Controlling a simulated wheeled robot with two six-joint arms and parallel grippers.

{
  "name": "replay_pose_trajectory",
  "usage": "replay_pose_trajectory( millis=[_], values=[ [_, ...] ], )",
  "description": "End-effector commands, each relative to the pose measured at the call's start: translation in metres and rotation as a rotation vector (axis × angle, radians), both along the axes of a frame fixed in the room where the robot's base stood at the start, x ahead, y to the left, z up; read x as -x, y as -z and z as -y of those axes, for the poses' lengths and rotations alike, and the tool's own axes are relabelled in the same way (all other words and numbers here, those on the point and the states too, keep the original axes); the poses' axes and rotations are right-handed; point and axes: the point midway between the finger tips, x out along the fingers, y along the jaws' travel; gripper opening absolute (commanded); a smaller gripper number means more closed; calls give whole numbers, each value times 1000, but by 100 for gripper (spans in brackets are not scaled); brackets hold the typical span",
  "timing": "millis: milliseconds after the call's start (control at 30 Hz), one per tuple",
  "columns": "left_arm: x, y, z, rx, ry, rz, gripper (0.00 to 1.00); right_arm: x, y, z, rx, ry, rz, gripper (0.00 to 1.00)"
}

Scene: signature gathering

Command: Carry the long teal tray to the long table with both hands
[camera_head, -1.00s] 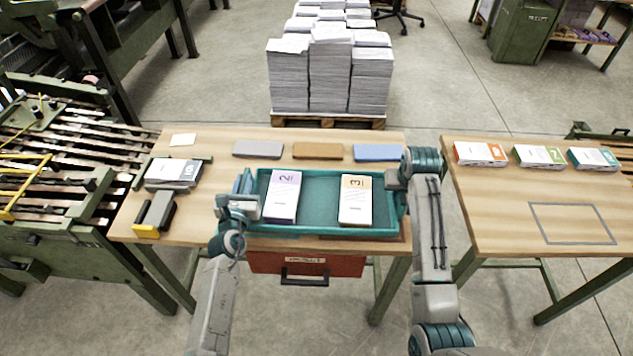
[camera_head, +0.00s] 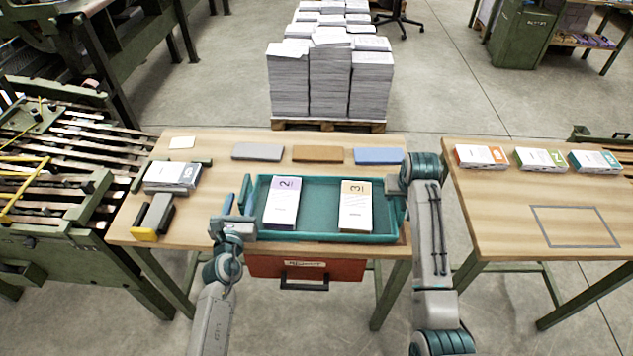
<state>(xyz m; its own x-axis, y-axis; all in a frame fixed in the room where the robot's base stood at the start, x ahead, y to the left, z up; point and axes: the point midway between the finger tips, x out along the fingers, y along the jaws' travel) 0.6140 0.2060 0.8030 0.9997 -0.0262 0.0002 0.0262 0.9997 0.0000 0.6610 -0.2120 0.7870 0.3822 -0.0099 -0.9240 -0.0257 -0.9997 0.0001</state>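The long teal tray (camera_head: 322,238) sits at the front edge of the middle wooden table. It holds two paper stacks, one marked 2 (camera_head: 285,204) with a lilac top and one marked 3 (camera_head: 356,207) with a tan top. My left gripper (camera_head: 237,204) is at the tray's left end, its two blue fingers apart, the right one close beside the tray's wall. Whether it touches the wall is unclear. My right gripper (camera_head: 392,190) is at the tray's right end. Its fingers are mostly hidden by its wrist, so its grip is unclear.
The right wooden table (camera_head: 500,218), across a gap, has three paper stacks at its back and a grey outlined rectangle (camera_head: 574,227). Grey, brown and blue pads (camera_head: 378,155) lie behind the tray. A stapler-like tool (camera_head: 155,216) and a paper stack (camera_head: 172,177) are left.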

Motion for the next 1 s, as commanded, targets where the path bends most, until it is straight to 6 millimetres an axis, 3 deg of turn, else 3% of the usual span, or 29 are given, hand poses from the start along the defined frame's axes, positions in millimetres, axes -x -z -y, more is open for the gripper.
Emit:
replay_pose_trajectory(
  millis=[100,300,733,1000],
  values=[
    [29,1,-1,2,-1,-2,36,0,0,0,0,0,0,36],
    [54,0,-2,2,0,-1,36,0,0,0,0,0,0,36],
    [73,0,-2,0,0,0,36,1,-4,0,0,0,2,36],
    [73,0,-2,0,0,0,36,18,-46,-1,-1,1,4,36]
  ],
)
